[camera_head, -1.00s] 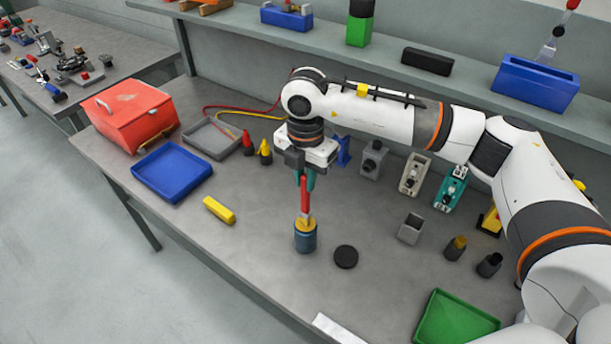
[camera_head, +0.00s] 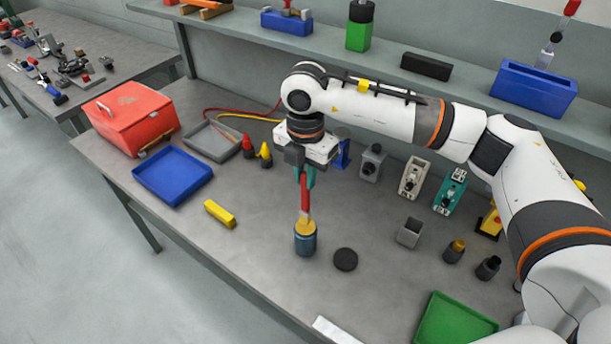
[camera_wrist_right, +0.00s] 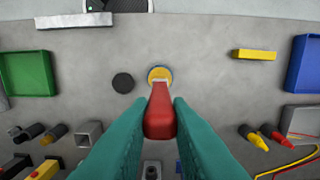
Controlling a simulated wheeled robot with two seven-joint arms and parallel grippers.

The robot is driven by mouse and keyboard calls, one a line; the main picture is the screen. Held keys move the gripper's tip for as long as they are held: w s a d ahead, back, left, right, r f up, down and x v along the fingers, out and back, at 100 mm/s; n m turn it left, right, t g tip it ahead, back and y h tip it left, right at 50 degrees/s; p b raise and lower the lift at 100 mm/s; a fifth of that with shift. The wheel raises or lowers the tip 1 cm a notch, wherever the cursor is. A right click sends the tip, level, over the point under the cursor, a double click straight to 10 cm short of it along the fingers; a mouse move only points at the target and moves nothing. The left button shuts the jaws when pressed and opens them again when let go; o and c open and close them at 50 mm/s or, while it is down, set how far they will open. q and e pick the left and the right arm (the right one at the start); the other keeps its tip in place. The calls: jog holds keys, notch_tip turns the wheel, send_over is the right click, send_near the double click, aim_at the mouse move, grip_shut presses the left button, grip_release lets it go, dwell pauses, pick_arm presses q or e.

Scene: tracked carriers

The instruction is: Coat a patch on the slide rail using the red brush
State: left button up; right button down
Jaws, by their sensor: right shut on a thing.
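My right gripper (camera_head: 305,177) is shut on the red handle of the brush (camera_head: 305,195) and holds it upright, tip down. In the right wrist view the red handle (camera_wrist_right: 160,115) sits between the teal fingers. The brush's lower end is at the mouth of a dark blue jar (camera_head: 305,243) with a yellow top surface; I cannot tell whether the bristles touch the yellow. A round black lid (camera_head: 345,259) lies beside the jar. A pale flat bar (camera_head: 336,330) at the front edge may be the slide rail; it also shows in the wrist view (camera_wrist_right: 73,20). My left gripper is not in view.
A yellow block (camera_head: 219,213), a blue tray (camera_head: 172,174) and a red toolbox (camera_head: 130,118) are to the left. A green tray (camera_head: 455,320) is at the front right. Small bottles and a grey square cup (camera_head: 409,232) stand to the right. The bench between jar and front edge is clear.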

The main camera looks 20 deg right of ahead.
jog(key=shift+r+p, duration=1)
jog(key=shift+r, duration=1.5)
jog(key=n, duration=0.1)
jog(key=s+f+n, duration=0.1)
jog(key=n, duration=0.1)
jog(key=shift+d+f+b, duration=0.2)
jog(key=shift+b, duration=0.2)
jog(key=s+d+f+m+b, duration=0.2)
jog(key=s+f+m, duration=0.3)
jog(key=m, duration=0.9)
jog(key=s+d+f+m+b, duration=0.1)
jog(key=s+f+m+b, duration=0.3)
jog(key=m, duration=1)
jog(key=s+f, duration=0.2)
jog(key=s, duration=0.2)
jog(key=shift+d+f+m, duration=0.3)
jog(key=shift+d, duration=0.05)
